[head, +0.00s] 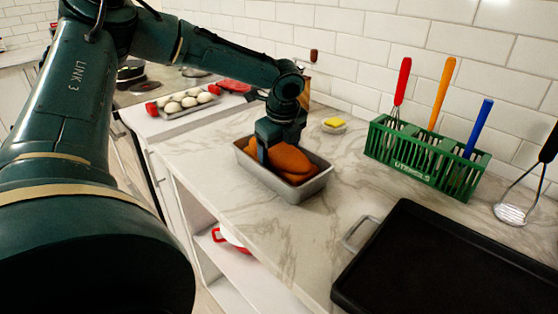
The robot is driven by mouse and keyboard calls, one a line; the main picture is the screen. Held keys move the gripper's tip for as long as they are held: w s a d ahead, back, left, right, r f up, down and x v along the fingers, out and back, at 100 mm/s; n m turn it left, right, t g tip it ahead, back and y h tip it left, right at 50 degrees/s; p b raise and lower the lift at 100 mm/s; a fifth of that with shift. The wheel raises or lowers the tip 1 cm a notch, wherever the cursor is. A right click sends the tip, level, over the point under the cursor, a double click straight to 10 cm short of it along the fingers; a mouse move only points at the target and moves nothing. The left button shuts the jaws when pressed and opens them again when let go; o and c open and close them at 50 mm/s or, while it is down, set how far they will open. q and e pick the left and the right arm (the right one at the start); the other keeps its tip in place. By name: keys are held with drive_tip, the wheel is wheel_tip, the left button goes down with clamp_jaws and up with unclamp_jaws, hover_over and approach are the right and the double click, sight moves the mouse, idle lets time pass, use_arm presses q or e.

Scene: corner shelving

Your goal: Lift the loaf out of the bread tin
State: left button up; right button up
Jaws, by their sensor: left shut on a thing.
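The bread tin (306,188) is a grey metal pan on the marble counter, near the middle of the head view. The brown loaf (289,158) sits in it, with its top showing above the rim. My left gripper (266,152) reaches down into the tin from above and is shut on the loaf. Its fingers partly cover the loaf, and the loaf's underside is hidden by the tin walls. My right gripper is not in view.
A green utensil rack (425,158) with coloured-handled tools stands by the tiled wall. A black tray (450,265) lies front right, beside a masher (511,212). A tray of white round items (185,102) is back left.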

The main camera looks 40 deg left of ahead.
use_arm(q)
drive_tip(key=shift+r, duration=0.1)
drive_tip(key=shift+c, duration=0.7)
